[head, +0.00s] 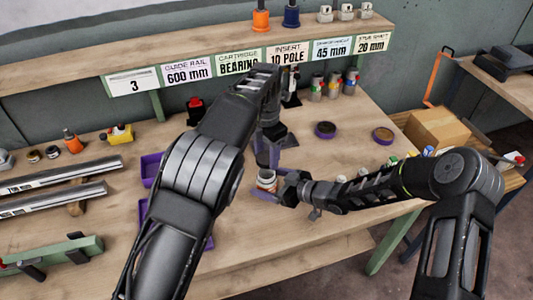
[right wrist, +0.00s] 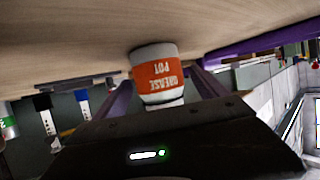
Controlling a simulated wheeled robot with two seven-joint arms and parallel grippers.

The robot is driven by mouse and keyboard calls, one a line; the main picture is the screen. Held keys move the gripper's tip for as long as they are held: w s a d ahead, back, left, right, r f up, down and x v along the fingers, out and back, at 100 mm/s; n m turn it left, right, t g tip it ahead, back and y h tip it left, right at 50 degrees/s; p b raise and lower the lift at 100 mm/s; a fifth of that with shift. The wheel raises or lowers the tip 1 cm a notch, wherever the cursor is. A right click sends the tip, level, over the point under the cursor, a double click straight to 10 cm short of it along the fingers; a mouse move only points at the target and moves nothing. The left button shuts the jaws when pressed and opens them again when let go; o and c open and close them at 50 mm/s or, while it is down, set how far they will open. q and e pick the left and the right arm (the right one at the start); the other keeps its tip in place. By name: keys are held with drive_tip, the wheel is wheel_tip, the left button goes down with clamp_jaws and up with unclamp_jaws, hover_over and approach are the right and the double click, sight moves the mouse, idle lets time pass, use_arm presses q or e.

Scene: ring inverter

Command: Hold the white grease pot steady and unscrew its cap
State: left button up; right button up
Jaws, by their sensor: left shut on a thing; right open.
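The white grease pot (head: 266,184) with its orange-red label stands upright near the table's front edge. My left gripper (head: 268,165) is above it, pointing down, its purple fingers shut on the cap at the top; the cap is mostly hidden. My right gripper (head: 279,189) comes in low from the right and is open at the pot's side. In the right wrist view, which is upside down, the pot (right wrist: 156,72) lies between the spread purple fingers of my right gripper (right wrist: 160,85), with gaps on both sides.
A labelled shelf (head: 185,60) runs along the back. Metal rails (head: 60,177) lie at the left.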

use_arm(q)
drive_tip(key=shift+f+b, duration=0.7)
use_arm(e)
drive_tip(key=v, duration=1.2)
